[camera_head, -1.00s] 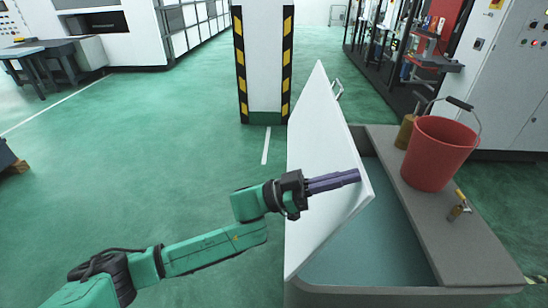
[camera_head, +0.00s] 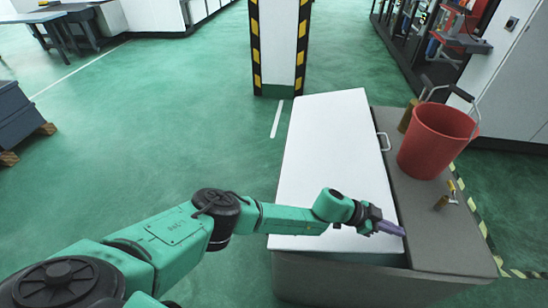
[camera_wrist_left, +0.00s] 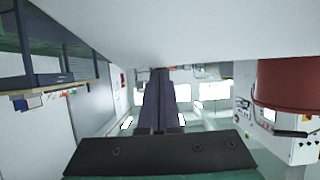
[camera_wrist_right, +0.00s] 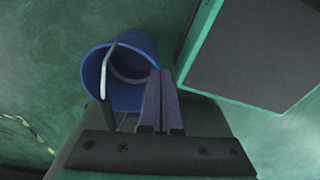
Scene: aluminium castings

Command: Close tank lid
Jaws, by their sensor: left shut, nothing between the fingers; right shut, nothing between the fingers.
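The white tank lid (camera_head: 325,150) lies about flat over the grey tank (camera_head: 350,282), with a metal handle at its right edge. A thin dark gap shows along its near edge, and I cannot tell whether it rests fully on the rim. My left gripper (camera_head: 392,229) is shut and empty, at the lid's near right corner; I cannot tell whether it touches the lid. In the left wrist view its closed fingers (camera_wrist_left: 159,100) point ahead, with a broad white surface, likely the lid, across the top. My right gripper (camera_wrist_right: 161,100) is shut and empty.
A red bucket (camera_head: 434,145) and a brass-coloured valve (camera_head: 446,195) stand on the tank's grey ledge, right of the lid. A striped pillar (camera_head: 281,45) rises behind the tank. A blue bucket (camera_wrist_right: 120,75) is below my right gripper.

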